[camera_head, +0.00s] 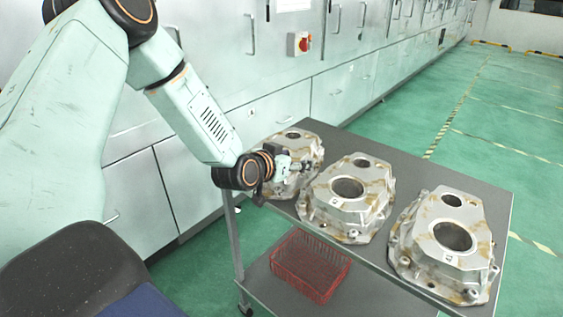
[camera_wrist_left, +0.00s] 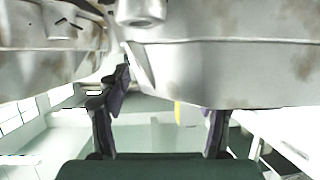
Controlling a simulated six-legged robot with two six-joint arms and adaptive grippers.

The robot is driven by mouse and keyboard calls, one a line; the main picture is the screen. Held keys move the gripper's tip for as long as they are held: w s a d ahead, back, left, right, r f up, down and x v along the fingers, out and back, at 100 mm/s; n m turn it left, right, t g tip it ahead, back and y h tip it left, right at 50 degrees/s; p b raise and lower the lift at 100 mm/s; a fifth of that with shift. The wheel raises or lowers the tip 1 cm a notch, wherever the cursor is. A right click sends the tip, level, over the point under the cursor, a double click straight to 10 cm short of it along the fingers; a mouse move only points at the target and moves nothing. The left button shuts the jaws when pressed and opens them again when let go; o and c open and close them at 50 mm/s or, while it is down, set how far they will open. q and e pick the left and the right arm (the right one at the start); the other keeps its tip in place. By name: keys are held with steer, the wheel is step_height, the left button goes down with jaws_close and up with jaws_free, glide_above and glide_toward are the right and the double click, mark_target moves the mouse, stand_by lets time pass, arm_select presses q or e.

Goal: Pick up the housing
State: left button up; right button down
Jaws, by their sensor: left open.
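Three grey cast housings with brown stains stand on a dark cart top. The left housing (camera_head: 309,139) is partly hidden by my left arm and gripper. The middle housing (camera_head: 330,208) and the right housing (camera_head: 424,236) show fully, each with a large and a small round opening on top. My left gripper (camera_head: 296,168) is open by the front of the left housing, close to the middle one. In the left wrist view the open fingers (camera_wrist_left: 168,98) point at a large housing (camera_wrist_left: 225,75); another housing (camera_wrist_left: 45,45) is at left. I cannot tell whether they touch. My right gripper is not in view.
The cart (camera_head: 410,170) has a lower shelf with a red wire basket (camera_head: 310,266). Grey cabinets (camera_head: 340,90) with a red switch line the wall behind. The green floor (camera_head: 520,110) is clear to the right.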

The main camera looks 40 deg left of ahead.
arm_select(q)
steer(key=shift+w+f, duration=0.15)
steer(key=shift+w, duration=0.1)
steer(key=shift+d, duration=0.25)
steer(key=shift+r, duration=0.2)
steer(key=shift+c, duration=0.5)
steer(key=shift+s+a, duration=0.1)
steer(key=shift+s, duration=0.05)
steer(key=c, duration=0.3)
steer(key=shift+f, duration=0.1)
steer(key=c, duration=0.3)
jaws_close()
steer(key=shift+w+a+r, duration=0.1)
steer(key=shift+w+r, duration=0.2)
